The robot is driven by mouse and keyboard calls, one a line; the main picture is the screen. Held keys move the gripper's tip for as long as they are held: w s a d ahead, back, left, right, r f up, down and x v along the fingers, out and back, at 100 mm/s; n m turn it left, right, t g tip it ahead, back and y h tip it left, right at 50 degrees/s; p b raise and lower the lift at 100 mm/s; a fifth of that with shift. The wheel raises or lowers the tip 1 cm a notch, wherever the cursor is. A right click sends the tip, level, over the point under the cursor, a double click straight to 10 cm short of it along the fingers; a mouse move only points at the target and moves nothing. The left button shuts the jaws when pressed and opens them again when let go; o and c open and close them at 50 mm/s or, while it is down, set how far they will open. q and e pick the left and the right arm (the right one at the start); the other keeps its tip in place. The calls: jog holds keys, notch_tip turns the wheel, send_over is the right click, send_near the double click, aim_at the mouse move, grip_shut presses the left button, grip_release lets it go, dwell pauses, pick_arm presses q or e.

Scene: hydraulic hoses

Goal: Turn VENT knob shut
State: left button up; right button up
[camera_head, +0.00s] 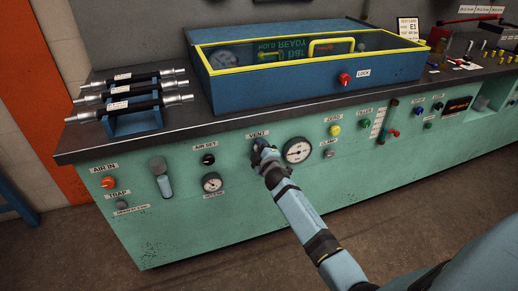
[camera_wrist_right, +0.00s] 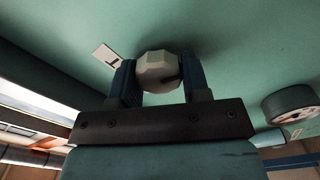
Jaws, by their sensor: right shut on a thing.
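The VENT knob shows in the right wrist view (camera_wrist_right: 158,72) as a pale, faceted knob on the green panel, with a dark mark on its side. My right gripper (camera_wrist_right: 157,85) has one blue finger on each side of the knob and is shut on it. In the head view my right gripper (camera_head: 265,157) is at the panel just below the VENT label (camera_head: 258,134) and hides most of the knob. My left gripper is not in view.
A pressure gauge (camera_head: 297,150) sits just right of the gripper. The AIR SET knob (camera_head: 208,159) and a smaller gauge (camera_head: 212,182) are to the left. A blue box with yellow-edged lid (camera_head: 375,70) and a hose rack (camera_head: 133,124) stand on the bench above.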

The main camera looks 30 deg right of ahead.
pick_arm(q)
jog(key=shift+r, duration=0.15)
pick_arm(e)
jog(key=shift+f+n, duration=0.1)
jog(key=shift+n, duration=0.8)
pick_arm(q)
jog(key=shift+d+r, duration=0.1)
pick_arm(e)
jog(key=shift+n, duration=0.3)
jog(key=o, duration=0.9)
jog(key=shift+o, duration=0.2)
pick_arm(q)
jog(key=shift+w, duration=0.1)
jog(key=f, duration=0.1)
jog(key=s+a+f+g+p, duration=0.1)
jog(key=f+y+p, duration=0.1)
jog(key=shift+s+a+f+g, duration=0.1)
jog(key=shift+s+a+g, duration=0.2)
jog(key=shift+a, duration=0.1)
pick_arm(e)
jog(key=v, duration=1.4)
jog(key=shift+w, duration=0.1)
